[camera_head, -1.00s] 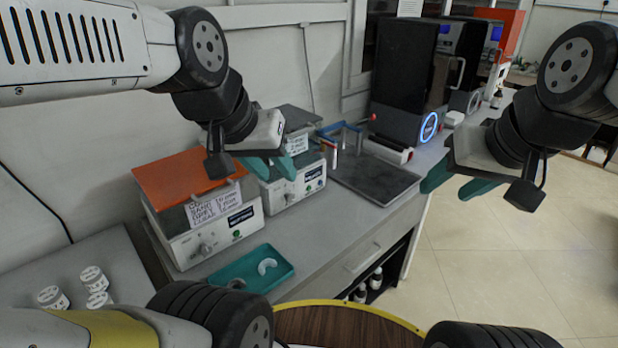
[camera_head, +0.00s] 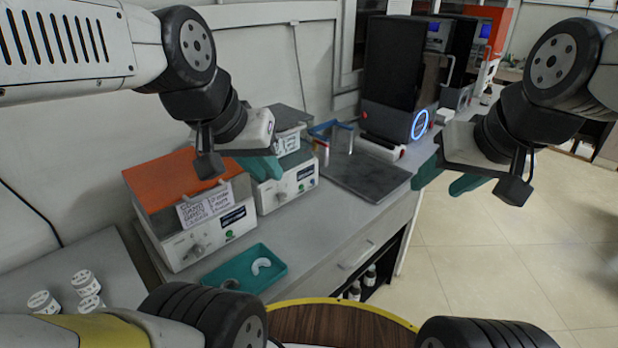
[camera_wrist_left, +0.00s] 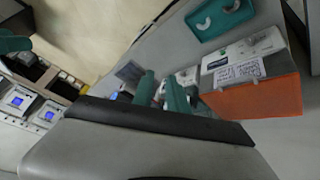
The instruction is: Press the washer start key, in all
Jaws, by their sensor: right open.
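No washer or start key is labelled legibly, so I cannot tell which machine is the washer. A black machine (camera_head: 393,65) with a glowing blue ring (camera_head: 420,124) stands at the back of the counter. Nearer are an orange-lidded box (camera_head: 170,180) and a grey-lidded box (camera_head: 290,190), both with front knobs and labels. My left gripper (camera_head: 262,167) hangs in front of the boxes in the head view. Its teal fingers (camera_wrist_left: 162,95) stand apart and empty in the left wrist view. My right gripper (camera_head: 443,180) is open and empty, past the counter's right edge.
A dark tray (camera_head: 368,178) and a rack with blue and red handles (camera_head: 333,128) are on the counter. A teal tray (camera_head: 248,282) with pale curved pieces lies at the front. White jars (camera_head: 86,283) stand at left. The floor (camera_head: 470,290) at right is clear.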

